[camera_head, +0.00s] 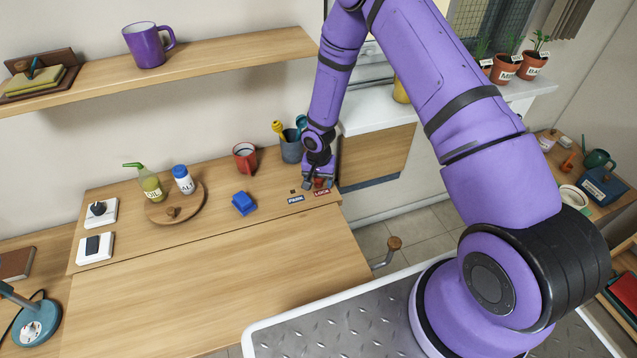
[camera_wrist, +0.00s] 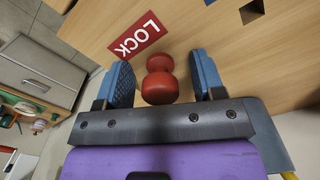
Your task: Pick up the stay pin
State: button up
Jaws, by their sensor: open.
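The stay pin appears to be the red knob-shaped piece (camera_wrist: 160,82) in the wrist view, standing on the wooden counter just below the LOCK label (camera_wrist: 137,36). My gripper (camera_wrist: 163,80) is open, with one blue-padded finger on each side of the red knob. Gaps show between the pads and the knob. In the head view my gripper (camera_head: 318,184) is low over the counter's right end, and the red piece is mostly hidden by it. The pin's lower part is hidden.
A PARK label (camera_head: 296,199) lies left of the LOCK label, near a dark square hole (camera_wrist: 251,11). A grey utensil pot (camera_head: 291,150) and a red mug (camera_head: 245,157) stand behind. The wooden lid (camera_head: 220,290) in front is clear.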

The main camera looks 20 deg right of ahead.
jog(key=c, duration=1)
jog(key=shift+r, duration=0.15)
notch_tip(320, 180, up, 10)
jog(key=shift+r, duration=0.15)
